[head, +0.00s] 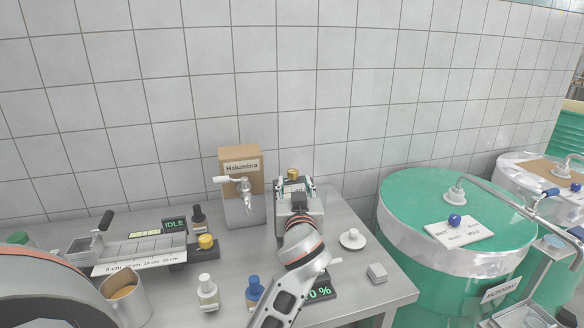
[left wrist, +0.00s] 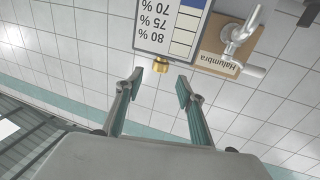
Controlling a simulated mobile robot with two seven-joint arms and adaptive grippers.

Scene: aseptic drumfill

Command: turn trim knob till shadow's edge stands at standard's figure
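The trim knob (head: 293,173) is a small brass knob on top of the instrument (head: 302,204) at the wall side of the bench. In the left wrist view the knob (left wrist: 161,66) shows at the edge of an upside-down scale panel (left wrist: 165,22) marked 70, 75 and 80 %. The panel's column is pale beside these figures and blue at the picture's top edge; the shadow's full extent is cut off. My left gripper (left wrist: 160,88) is open, its fingertips apart on either side of the knob's line, not visibly touching it. My right gripper is not in view.
A dark display (head: 320,292) ending in "0 %" is partly hidden by my arm. The Halumbra box (head: 240,165) and a tapped steel container (head: 243,208) stand left of the instrument. Small bottles (head: 207,293), a jug (head: 125,298) and a green drum (head: 458,210) stand around.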

